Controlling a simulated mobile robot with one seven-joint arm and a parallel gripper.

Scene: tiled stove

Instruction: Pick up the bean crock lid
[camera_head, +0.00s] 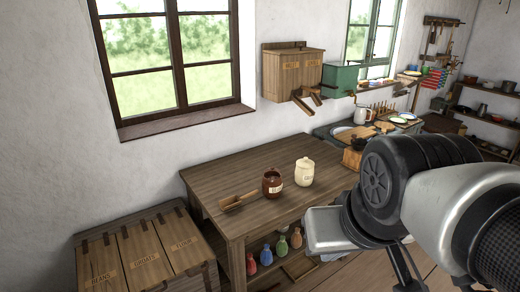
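Two small crocks stand on the wooden table. One is a dark brown crock (272,186) with a pale label too small to read. The other is a cream crock (304,173) with a cream lid (305,161) seated on top. I cannot tell from the labels which is the bean crock. The top of the brown crock is too small to make out clearly. My arm fills the right side of the view. Dark thin parts of my gripper (408,272) seem to show at the bottom edge, partly cut off, right of and apart from the crocks.
A wooden scoop (240,201) lies left of the brown crock on the table (225,178). Several coloured bottles (266,255) stand on the shelf below. A labelled wooden bin chest (145,258) is at lower left. A wooden box (291,71) hangs on the wall behind.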

